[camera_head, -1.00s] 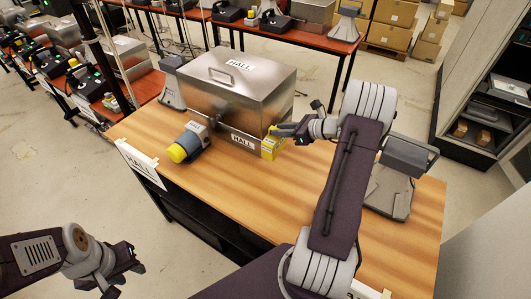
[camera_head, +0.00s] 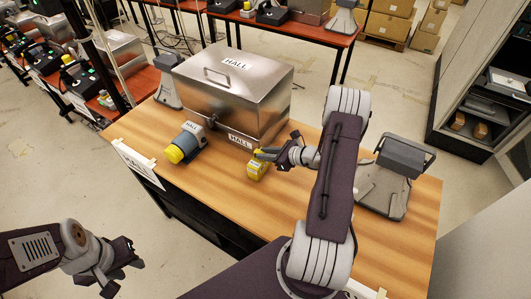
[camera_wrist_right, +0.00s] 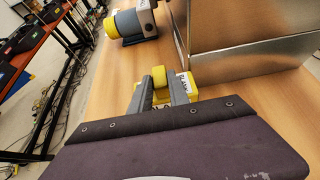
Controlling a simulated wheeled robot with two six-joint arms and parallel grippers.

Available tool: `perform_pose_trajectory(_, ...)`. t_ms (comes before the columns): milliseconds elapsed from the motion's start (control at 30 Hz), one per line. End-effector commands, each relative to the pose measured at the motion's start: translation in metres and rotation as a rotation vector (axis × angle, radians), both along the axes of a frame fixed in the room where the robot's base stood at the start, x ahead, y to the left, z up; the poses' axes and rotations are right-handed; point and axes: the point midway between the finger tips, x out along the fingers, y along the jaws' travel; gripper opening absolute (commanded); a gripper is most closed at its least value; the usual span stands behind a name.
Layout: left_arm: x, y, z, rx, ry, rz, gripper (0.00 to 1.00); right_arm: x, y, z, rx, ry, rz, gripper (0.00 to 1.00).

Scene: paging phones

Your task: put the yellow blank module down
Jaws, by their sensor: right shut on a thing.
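The yellow blank module (camera_head: 257,171) is a small yellow block in front of the metal box, at the middle of the wooden table. It also shows in the right wrist view (camera_wrist_right: 190,84), with a dark-lettered white label. My right gripper (camera_head: 266,156) is shut on it, its fingers (camera_wrist_right: 161,88) partly hiding it. I cannot tell whether the module touches the table. My left gripper (camera_head: 122,275) is at the lower left, off the table and away from the module. Its fingers look spread and empty.
The metal HALL box (camera_head: 232,92) stands behind the module. A grey cylinder device with a yellow cap (camera_head: 186,143) is to the left. A grey stand (camera_head: 393,183) is at the right. The wooden table (camera_head: 228,200) is clear in front of the module.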

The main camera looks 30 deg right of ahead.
Motion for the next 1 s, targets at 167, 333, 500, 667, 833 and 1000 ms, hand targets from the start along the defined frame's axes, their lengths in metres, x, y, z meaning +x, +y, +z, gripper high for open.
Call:
perform_pose_trajectory(167, 0.0, 0.0, -0.007, 0.0, 0.0, 0.0, 0.36, 0.0, 0.0, -0.006, 0.0, 0.0, 0.0, 0.0)
perform_pose_trajectory(333, 0.0, 0.0, -0.005, 0.0, 0.0, 0.0, 0.36, 0.0, 0.0, -0.004, 0.0, 0.0, 0.0, 0.43)
perform_pose_trajectory(500, 0.0, 0.0, -0.005, 0.0, 0.0, 0.0, 0.36, 0.0, 0.0, -0.004, 0.0, 0.0, 0.0, 0.43)
perform_pose_trajectory(667, 0.0, 0.0, 0.005, 0.0, 0.0, 0.0, 0.36, 0.0, 0.0, 0.005, 0.0, 0.0, 0.0, 0.43)
perform_pose_trajectory(833, 0.0, 0.0, -0.01, 0.0, 0.0, 0.0, 0.36, -0.026, -0.015, 0.014, -0.002, -0.001, -0.006, 0.43)
perform_pose_trajectory(1000, 0.0, 0.0, -0.018, 0.0, 0.0, 0.0, 0.36, -0.059, -0.033, 0.034, -0.002, -0.002, -0.006, 0.43)
